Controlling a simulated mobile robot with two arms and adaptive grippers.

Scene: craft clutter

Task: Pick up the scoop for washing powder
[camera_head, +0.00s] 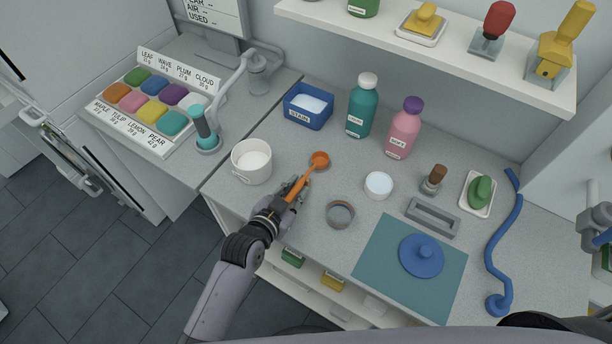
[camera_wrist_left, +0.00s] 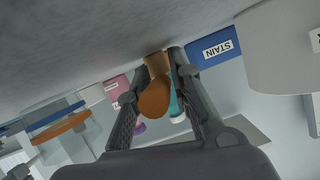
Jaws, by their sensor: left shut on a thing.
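An orange scoop with a small round bowl (camera_head: 319,159) and a long handle is over the grey counter, between the white tub and the white dish. My left gripper (camera_head: 296,188) is shut on its handle, with the bowl pointing away from me. In the left wrist view, the rounded orange handle end (camera_wrist_left: 154,98) sits between the two dark fingers (camera_wrist_left: 158,66). I cannot tell whether the scoop touches the counter. My right gripper is not in view.
A white tub of powder (camera_head: 251,174) stands close left of the scoop. A blue STAIN box (camera_head: 304,118), teal bottle (camera_head: 360,112) and pink bottle (camera_head: 402,135) stand behind.

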